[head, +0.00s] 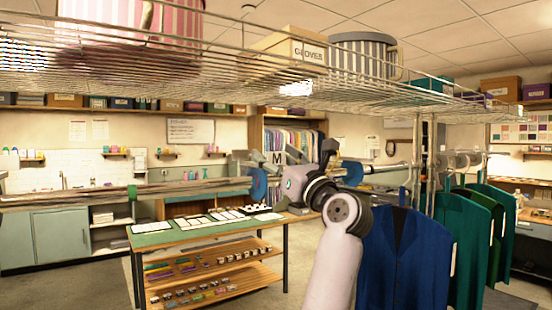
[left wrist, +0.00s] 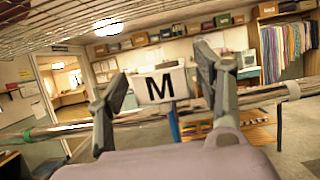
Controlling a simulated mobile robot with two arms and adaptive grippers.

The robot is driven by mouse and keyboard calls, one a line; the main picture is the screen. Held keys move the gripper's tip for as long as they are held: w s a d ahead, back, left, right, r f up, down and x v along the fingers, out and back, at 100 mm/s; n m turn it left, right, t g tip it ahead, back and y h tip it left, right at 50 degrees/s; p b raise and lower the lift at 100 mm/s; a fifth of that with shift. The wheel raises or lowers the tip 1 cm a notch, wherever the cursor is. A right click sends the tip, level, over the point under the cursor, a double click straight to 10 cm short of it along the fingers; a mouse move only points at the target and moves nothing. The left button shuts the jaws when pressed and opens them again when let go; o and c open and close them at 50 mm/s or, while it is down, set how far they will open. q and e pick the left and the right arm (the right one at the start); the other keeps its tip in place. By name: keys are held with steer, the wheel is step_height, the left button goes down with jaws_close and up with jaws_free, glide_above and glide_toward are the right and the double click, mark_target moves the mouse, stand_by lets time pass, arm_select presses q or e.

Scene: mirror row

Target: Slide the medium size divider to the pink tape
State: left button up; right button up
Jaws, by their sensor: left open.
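A white tag with a black M (head: 278,157) shows above the long metal rail (head: 80,199) in the head view. The same M tag (left wrist: 160,87) stands between my left fingers in the left wrist view, with a narrow blue part (left wrist: 173,124) below it. A blue piece (head: 258,184) shows at the rail near the tag; I cannot tell if it belongs to the divider. My left gripper (head: 284,161) is open, its fingers on either side of the tag with gaps. A green band (head: 132,192) marks the rail at the left. I see no pink tape. My right gripper is not in view.
A wire shelf (head: 240,62) with boxes hangs above the rail. Blue and green jackets (head: 402,258) hang at the right. A worktable (head: 150,238) with cards stands beyond the rail. The rail left of the tag has no clothes on it.

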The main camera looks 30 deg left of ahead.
arm_select(q)
steer(key=v, duration=1.2)
stand_by(0.3)
